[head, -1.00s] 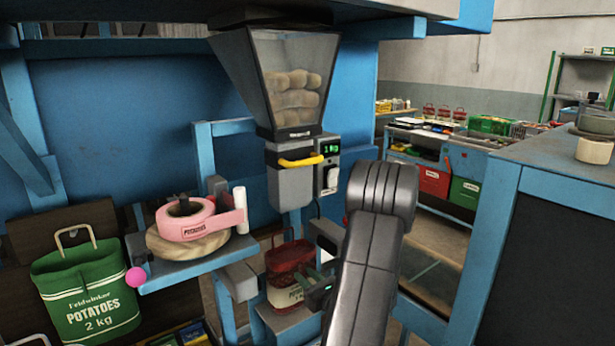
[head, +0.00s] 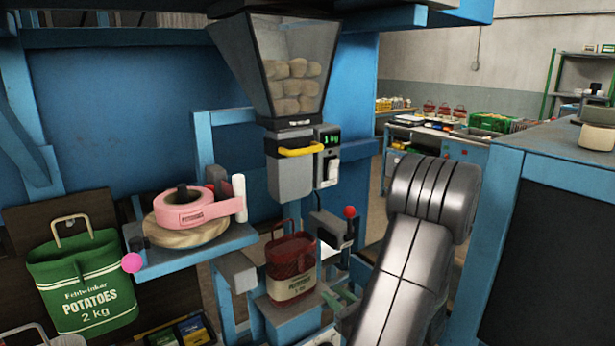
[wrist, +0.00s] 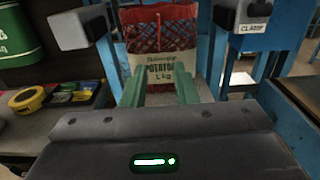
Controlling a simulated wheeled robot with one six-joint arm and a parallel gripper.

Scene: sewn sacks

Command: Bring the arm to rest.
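A red mesh sack (head: 292,258) with a white "POTATOES" label stands upright on a small blue stand under the hopper, its handle up. It also shows in the wrist view (wrist: 165,68), straight ahead beyond the fingers. My gripper (wrist: 158,86) is open, its two green fingers apart with nothing held between them. In the head view my gripper (head: 340,297) is just right of the sack, partly hidden by my own arm. A visible gap separates it from the sack.
A hopper (head: 290,65) of potatoes hangs above the sack. A red-knobbed lever (head: 349,212) stands close to my arm. A shelf with pink tape (head: 184,211) and a green sack (head: 85,285) are left. A blue-framed counter (head: 500,230) is close on the right.

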